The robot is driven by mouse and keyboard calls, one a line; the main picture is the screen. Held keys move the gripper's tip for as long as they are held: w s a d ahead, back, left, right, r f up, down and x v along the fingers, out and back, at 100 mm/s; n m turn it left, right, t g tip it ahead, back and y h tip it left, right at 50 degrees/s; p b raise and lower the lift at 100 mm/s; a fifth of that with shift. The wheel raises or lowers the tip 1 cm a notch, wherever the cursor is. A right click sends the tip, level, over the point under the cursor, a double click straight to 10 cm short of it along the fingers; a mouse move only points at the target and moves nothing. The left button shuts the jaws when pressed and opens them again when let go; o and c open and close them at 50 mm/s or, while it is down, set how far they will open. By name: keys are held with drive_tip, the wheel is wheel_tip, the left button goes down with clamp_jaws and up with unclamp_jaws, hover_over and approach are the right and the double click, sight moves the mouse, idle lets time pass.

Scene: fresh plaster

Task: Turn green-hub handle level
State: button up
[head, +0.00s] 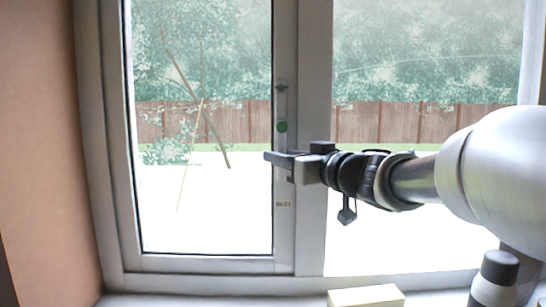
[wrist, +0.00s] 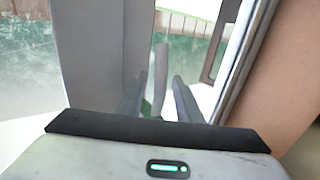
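The green hub (head: 282,126) sits on the left sash's right-hand upright in the head view. A slim grey plate runs above it. My gripper (head: 278,160) is just below the hub, reaching in from the right. It hides most of the handle's lever in that view. In the wrist view a grey bar (wrist: 160,75), which looks like the lever, stands between the two dark fingers of my gripper (wrist: 158,98). Gaps show on both sides of it, so the fingers look open around it. The lever appears to hang down from the hub.
The window frame (head: 312,230) and its glass stand close behind my gripper. A bare tan wall (head: 45,150) is at the left. A pale block (head: 366,296) lies on the sill at the bottom. A small label (head: 283,205) is on the upright below my gripper.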

drive_tip(key=shift+w+a, duration=0.2)
drive_tip(key=shift+w, duration=0.1)
clamp_jaws()
